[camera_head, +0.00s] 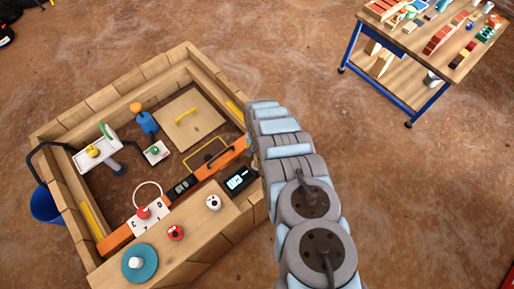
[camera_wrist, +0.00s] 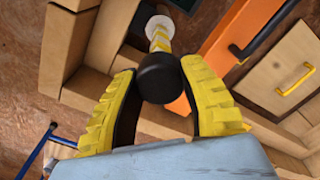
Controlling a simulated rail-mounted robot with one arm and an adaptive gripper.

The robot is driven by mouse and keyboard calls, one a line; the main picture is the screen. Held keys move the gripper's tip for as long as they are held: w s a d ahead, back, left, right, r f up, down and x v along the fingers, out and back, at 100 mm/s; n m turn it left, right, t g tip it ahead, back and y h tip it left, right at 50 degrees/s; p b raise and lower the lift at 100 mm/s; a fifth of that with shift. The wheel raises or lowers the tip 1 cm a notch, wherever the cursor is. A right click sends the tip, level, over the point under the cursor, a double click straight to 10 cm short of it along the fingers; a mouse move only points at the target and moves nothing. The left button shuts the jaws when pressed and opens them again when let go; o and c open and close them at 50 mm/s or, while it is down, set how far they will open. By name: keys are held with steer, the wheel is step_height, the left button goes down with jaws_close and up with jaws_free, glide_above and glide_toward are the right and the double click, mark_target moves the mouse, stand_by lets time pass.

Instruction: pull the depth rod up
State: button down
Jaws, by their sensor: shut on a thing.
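The depth rod (camera_wrist: 160,38) shows in the wrist view as a short shaft banded yellow and white, with a black knob (camera_wrist: 160,78) at its near end. My gripper (camera_wrist: 158,72) has its yellow ridged fingers on either side of the knob and is shut on it. The rod's far end meets a round white piece beside the orange beam (camera_wrist: 238,35). In the head view my arm covers the rod and the gripper, at the right side of the wooden frame.
The wooden frame (camera_head: 160,62) encloses a panel with a yellow handle (camera_head: 186,117). The orange beam carries a black handle (camera_head: 221,158). A ledge (camera_head: 190,235) holds red and white knobs and a teal disc (camera_head: 140,263). A workbench (camera_head: 440,50) stands upper right; floor between is clear.

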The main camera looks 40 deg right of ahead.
steer(key=shift+r+p, duration=1.35)
steer(key=shift+r, duration=1)
steer(key=c, duration=0.5)
jaws_free()
steer(key=shift+r, duration=0.1)
steer(key=shift+w+d+r, duration=0.1)
steer(key=shift+r, duration=0.95)
step_height(320, 180, up, 10)
steer(key=shift+f, duration=0.2)
